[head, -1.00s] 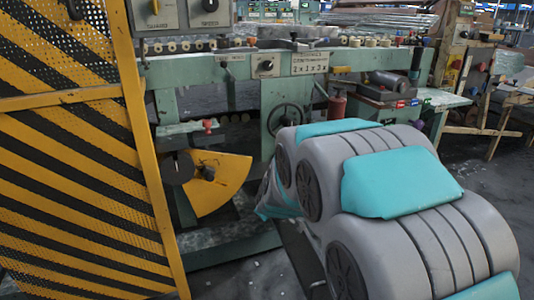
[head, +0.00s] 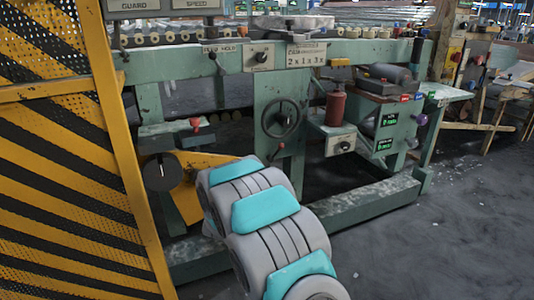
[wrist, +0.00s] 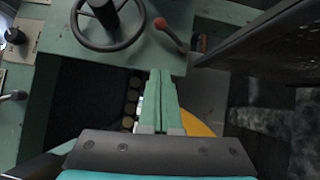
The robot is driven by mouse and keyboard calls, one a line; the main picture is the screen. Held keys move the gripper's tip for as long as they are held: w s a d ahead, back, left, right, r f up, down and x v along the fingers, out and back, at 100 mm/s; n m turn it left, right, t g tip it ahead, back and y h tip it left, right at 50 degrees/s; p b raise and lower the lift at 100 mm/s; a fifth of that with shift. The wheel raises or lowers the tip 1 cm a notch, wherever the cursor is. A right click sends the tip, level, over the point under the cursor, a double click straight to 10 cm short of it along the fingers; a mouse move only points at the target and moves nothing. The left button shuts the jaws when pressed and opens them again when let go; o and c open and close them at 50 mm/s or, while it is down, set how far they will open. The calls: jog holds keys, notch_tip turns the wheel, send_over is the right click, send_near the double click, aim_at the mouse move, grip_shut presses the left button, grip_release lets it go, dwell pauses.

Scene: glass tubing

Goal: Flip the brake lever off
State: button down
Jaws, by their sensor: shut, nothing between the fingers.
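No readable label marks the brake lever, so I cannot tell for certain which lever it is. A red-knobbed lever (wrist: 170,35) stands beside the black handwheel (wrist: 105,20) in the wrist view. The handwheel (head: 281,118) also shows in the head view, with a small lever (head: 278,151) just below it. Another red-knobbed lever (head: 195,125) sits on the machine's left shelf. My gripper (wrist: 160,72) is shut and empty, its green fingers together, apart from the red-knobbed lever in the wrist view. My arm hides it in the head view.
The green machine frame (head: 240,57) spans the back. A yellow-and-black striped guard (head: 70,190) stands close at left. A yellow plate (head: 190,200) lies partly behind my arm, and also shows beside my fingers (wrist: 197,124). The floor (head: 430,230) at right is open.

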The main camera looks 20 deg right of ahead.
jog(key=shift+w+h, duration=0.1)
jog(key=shift+h, duration=0.2)
jog(key=b, duration=0.2)
send_near(276, 153)
jog(key=w+d+r, duration=0.3)
jog(key=w+d, duration=0.1)
jog(key=w, duration=0.1)
jog(key=shift+w, duration=0.2)
jog(key=shift+d+r+p, duration=0.15)
jog(key=shift+d+p, duration=0.05)
jog(key=shift+p, duration=0.55)
